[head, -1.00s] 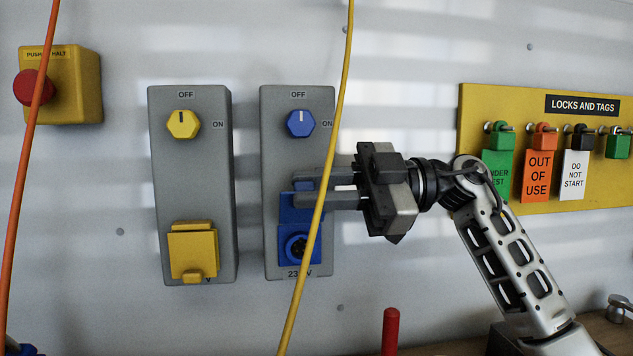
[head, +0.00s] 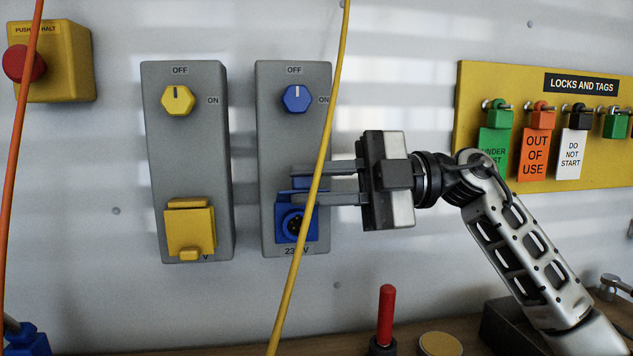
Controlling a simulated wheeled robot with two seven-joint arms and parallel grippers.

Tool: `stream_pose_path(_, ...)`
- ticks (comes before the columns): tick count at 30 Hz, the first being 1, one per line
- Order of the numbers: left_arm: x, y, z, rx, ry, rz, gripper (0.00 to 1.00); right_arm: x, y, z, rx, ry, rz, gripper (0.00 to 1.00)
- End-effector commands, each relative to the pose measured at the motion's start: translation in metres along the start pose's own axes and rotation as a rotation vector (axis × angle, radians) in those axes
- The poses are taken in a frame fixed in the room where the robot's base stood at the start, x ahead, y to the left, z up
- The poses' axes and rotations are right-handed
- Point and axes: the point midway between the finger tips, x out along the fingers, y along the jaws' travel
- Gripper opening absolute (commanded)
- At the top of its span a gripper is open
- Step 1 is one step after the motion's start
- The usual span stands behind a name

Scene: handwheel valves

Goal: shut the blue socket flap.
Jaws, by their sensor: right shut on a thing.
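The blue socket (head: 289,228) sits low on the right grey switch box, its round dark face with pins uncovered. Its blue flap (head: 286,184) stands open above that face, partly hidden by my fingers. My right gripper (head: 296,185) comes in from the right, one finger above the other, shut on the blue flap. The lower finger crosses just above the socket's round face. My left gripper is not in view.
A yellow cable (head: 318,170) hangs in front of the right box and crosses my fingers. The left grey box has a yellow flap (head: 190,232). A red upright handle (head: 386,312) stands below. An orange cable (head: 20,140) hangs at far left.

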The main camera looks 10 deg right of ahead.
Motion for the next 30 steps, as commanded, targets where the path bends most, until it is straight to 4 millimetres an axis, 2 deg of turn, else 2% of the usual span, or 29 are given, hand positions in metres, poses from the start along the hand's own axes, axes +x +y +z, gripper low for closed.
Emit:
stream_pose_path(7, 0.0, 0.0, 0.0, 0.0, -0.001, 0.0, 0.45, -0.001, 0.002, -0.001, -0.004, -0.001, 0.005, 0.0)
stream_pose_path(8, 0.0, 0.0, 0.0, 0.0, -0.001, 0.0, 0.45, -0.001, 0.002, -0.001, -0.003, -0.001, 0.006, 0.27)
stream_pose_path(9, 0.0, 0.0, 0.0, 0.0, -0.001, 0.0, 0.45, -0.001, 0.002, -0.001, -0.003, -0.001, 0.005, 0.36)
stream_pose_path(20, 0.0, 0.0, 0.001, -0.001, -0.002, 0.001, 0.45, -0.004, 0.001, 0.001, 0.001, -0.002, 0.002, 0.36)
stream_pose_path(25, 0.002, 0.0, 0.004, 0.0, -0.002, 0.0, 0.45, -0.029, 0.0, 0.001, 0.001, -0.006, 0.002, 0.36)
stream_pose_path(30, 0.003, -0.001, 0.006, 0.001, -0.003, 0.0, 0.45, -0.07, 0.0, 0.002, 0.002, -0.008, 0.003, 0.36)
